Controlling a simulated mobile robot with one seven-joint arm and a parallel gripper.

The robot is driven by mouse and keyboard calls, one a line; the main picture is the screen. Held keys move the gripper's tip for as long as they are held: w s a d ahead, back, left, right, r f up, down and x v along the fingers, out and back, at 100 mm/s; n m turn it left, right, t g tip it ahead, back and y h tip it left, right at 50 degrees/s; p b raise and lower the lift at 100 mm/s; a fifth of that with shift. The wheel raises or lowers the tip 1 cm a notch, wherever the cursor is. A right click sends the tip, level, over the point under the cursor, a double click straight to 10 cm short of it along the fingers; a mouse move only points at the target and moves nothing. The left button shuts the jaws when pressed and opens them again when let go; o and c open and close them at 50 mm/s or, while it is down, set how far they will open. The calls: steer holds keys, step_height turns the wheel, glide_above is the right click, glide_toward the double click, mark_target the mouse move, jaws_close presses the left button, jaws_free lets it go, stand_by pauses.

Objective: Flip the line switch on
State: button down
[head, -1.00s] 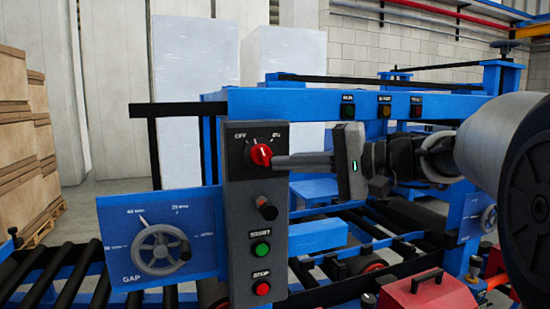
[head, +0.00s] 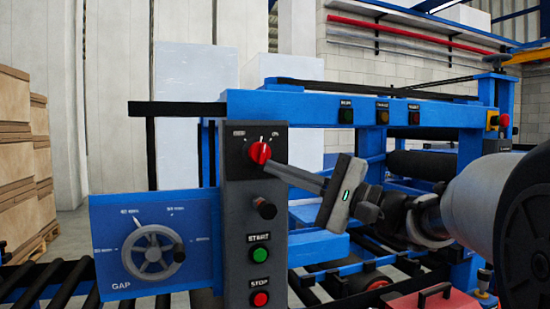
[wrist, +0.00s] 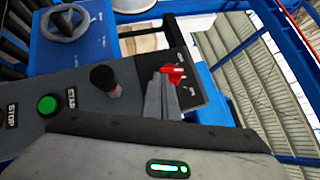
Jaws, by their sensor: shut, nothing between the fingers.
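The line switch is a red rotary knob (head: 260,152) at the top of a dark grey control box, with one label at its upper left and ON at its upper right. Its exact pointing is too small to tell. My gripper (head: 267,168) is shut and empty. Its fingers slant up and left to the knob's lower right edge. In the wrist view the red knob (wrist: 174,72) is just beyond the tips of my fingers (wrist: 160,82), which partly cover it. The tips look very close to it; whether they touch I cannot tell.
Below the knob are a black knob (head: 264,208), a green START button (head: 260,255) and a red STOP button (head: 260,299). A blue GAP panel with a handwheel (head: 152,252) is at left. Blue machine frame (head: 330,105) runs behind my gripper. Boxes (head: 15,150) stand far left.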

steer(key=shift+a+f+m+t+b, duration=0.25)
steer(key=shift+f+m+t+b, duration=0.05)
steer(key=shift+b, duration=0.3)
steer(key=shift+s+a+b, duration=0.15)
steer(key=shift+a+b, duration=0.1)
steer(key=shift+b, duration=0.1)
steer(key=shift+d+f, duration=0.1)
steer(key=shift+f, duration=0.05)
